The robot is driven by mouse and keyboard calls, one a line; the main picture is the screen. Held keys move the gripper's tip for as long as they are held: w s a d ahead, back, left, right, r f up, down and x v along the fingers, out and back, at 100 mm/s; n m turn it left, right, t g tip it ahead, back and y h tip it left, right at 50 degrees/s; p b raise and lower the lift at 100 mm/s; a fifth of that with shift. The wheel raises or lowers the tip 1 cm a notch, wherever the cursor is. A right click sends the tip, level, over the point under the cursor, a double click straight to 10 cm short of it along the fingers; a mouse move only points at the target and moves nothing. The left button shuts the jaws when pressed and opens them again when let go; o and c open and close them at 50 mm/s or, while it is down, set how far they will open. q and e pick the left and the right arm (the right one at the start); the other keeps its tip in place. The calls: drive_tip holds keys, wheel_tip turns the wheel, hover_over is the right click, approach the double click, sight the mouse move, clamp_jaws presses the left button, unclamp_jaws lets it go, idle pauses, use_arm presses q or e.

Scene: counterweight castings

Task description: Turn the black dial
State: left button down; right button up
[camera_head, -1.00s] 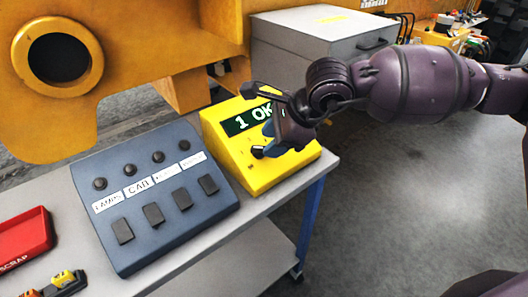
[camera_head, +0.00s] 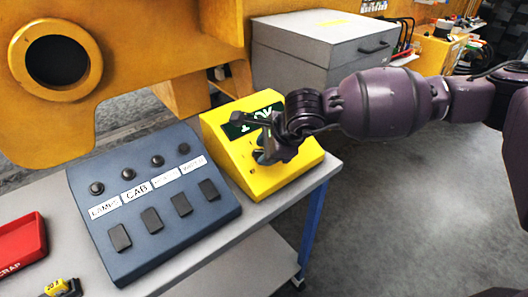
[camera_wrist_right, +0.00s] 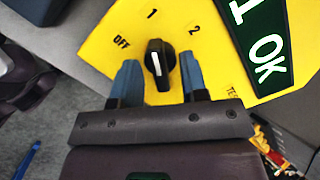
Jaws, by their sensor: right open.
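The black dial (camera_wrist_right: 158,62) sits on a yellow control box (camera_wrist_right: 105,48) in the right wrist view. Its white mark points roughly at the printed 1, between OFF and 2. My right gripper (camera_wrist_right: 160,68) is open, with one blue finger on each side of the dial; I cannot tell whether either touches it. The green display (camera_wrist_right: 262,45) reads "1 OK". In the head view, my right gripper (camera_head: 270,155) is over the yellow box (camera_head: 288,178) and hides the dial and part of the display. My left gripper is not in view.
A blue-grey switch panel (camera_head: 150,240) stands left of the yellow box on a grey table (camera_head: 215,238). A red scrap tray (camera_head: 22,242) lies at far left. A grey cabinet (camera_head: 310,55) and a large yellow casting (camera_head: 130,50) stand behind.

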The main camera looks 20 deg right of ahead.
drive_tip(key=shift+w+a+f, duration=0.15)
drive_tip(key=shift+w+f, duration=0.05)
drive_tip(key=shift+f, duration=0.2)
drive_tip(key=c, duration=0.6)
drive_tip(key=shift+o, duration=0.2)
